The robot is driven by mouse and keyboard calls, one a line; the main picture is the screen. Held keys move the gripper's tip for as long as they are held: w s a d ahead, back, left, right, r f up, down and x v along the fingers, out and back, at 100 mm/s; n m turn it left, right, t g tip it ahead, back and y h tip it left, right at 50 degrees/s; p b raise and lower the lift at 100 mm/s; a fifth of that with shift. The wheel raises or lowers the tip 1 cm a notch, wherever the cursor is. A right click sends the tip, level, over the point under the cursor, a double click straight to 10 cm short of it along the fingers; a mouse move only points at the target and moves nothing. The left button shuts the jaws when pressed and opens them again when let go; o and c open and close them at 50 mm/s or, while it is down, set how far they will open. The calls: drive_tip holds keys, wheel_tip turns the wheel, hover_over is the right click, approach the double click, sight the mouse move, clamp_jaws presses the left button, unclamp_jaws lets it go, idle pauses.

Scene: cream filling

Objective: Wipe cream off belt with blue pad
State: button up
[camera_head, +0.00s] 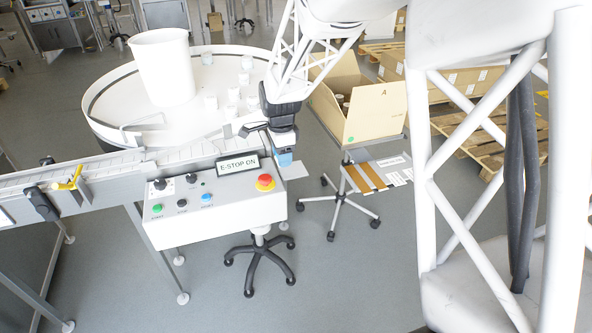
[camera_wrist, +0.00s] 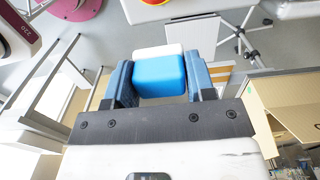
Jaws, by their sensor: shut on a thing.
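My gripper (camera_head: 283,147) is shut on the blue pad (camera_head: 285,158), beside the right end of the control box. In the wrist view, my gripper (camera_wrist: 160,82) has its two blue-grey fingers on either side of the pad (camera_wrist: 159,76), which is blue with a white layer on its far side. The pad is held in the air, over the floor as seen in the wrist view. The belt (camera_head: 100,168) runs from the left edge toward the round table in the head view. I cannot make out cream on its pale surface.
The control box (camera_head: 215,212) stands in front of the belt, with a red stop button (camera_head: 265,182) and an "E-STOP ON" sign (camera_head: 238,165). A round turntable (camera_head: 100,92) bears a white bucket (camera_head: 162,68) and several jars. An open cardboard box (camera_head: 375,110) stands right of my gripper.

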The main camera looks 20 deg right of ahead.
wheel_tip(320, 180, up, 4)
hover_over(233, 144)
drive_tip(key=shift+d+f, duration=0.1)
drive_tip(key=shift+f, duration=0.05)
drive_tip(key=shift+f, duration=0.15)
drive_tip(key=shift+f, duration=3.6)
drive_tip(key=shift+d+f, duration=0.25)
drive_tip(key=shift+d, duration=0.5)
drive_tip(key=shift+c, duration=0.3)
drive_tip(key=shift+d, duration=2.25)
drive_tip(key=shift+a, duration=3.05)
wheel_tip(233, 144, up, 8)
drive_tip(key=shift+f, duration=0.2)
